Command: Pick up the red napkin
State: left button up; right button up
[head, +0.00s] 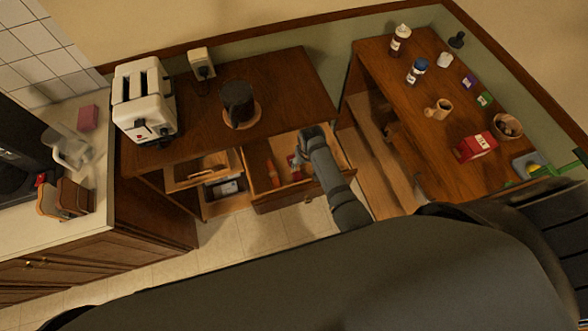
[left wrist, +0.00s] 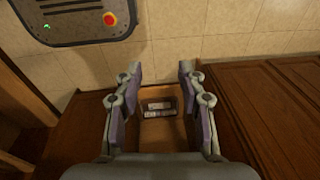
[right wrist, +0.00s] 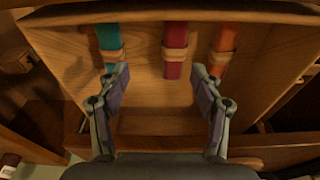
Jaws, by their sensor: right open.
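The red napkin (right wrist: 176,48) is a rolled strip with a tan ring, lying in an open wooden drawer (head: 290,200). In the right wrist view it lies between a teal napkin (right wrist: 108,38) and an orange napkin (right wrist: 222,55). My right gripper (right wrist: 160,72) is open, its fingers pointing into the drawer; the red napkin is ahead, between the finger lines, and the jaws hold nothing. In the head view my right arm covers part of the drawer and the orange napkin (head: 273,173) shows. My left gripper (left wrist: 160,70) is open and empty, away from the napkins.
A toaster (head: 145,100) and a dark pot (head: 238,102) stand on the counter above the drawers. A smaller open drawer (head: 197,170) is to the left. In the left wrist view a compartment holds small packages (left wrist: 158,107). A red box (head: 475,147) stands on the right counter.

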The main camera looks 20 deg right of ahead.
jog(key=w+a, duration=0.2)
jog(key=a, duration=0.1)
jog(key=b, duration=0.5)
send_over(296, 172)
notch_tip(296, 172, down, 6)
jog(key=shift+w+d+r, duration=0.1)
jog(key=shift+r, duration=0.05)
jog(key=shift+w, duration=0.1)
jog(key=f+b, duration=0.2)
jog(key=b, duration=0.1)
jog(key=w+f+b, duration=0.1)
jog(key=f+b, duration=0.2)
jog(key=shift+f+b, duration=0.1)
jog(key=shift+b, duration=0.25)
jog(key=shift+r, duration=0.2)
pick_arm(q)
notch_tip(296, 172, down, 11)
jog(key=a, duration=0.1)
jog(key=shift+a+f, duration=0.15)
jog(key=shift+a, duration=0.25)
pick_arm(e)
jog(key=c, duration=1.3)
